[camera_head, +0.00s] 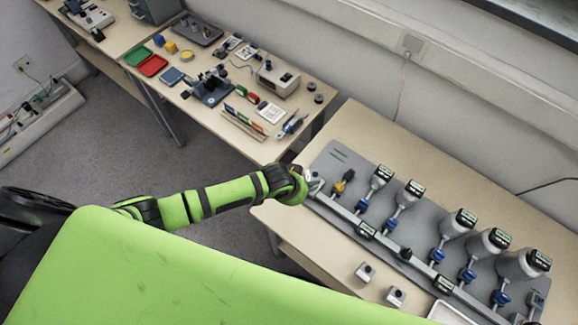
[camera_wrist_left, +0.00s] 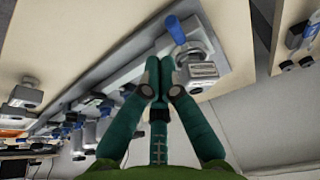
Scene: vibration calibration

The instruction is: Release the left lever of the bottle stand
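The bottle stand (camera_head: 328,160) is a long grey plate on the right table, with a rail along its front and several bottles with black caps. My left arm comes in from the left, and my left gripper (camera_head: 307,182) is at the stand's left end. In the left wrist view my left gripper's teal fingers (camera_wrist_left: 163,68) converge, tips close together, next to a metal clamp (camera_wrist_left: 196,52) with a blue handle (camera_wrist_left: 175,30). This looks like the left lever. I see nothing clearly held; whether the tips touch the clamp is unclear. My right gripper is out of view.
Two small grey boxes (camera_head: 365,272) stand on the table in front of the stand. A second table (camera_head: 255,148) behind holds tools, trays and instruments. The wall runs close behind both tables.

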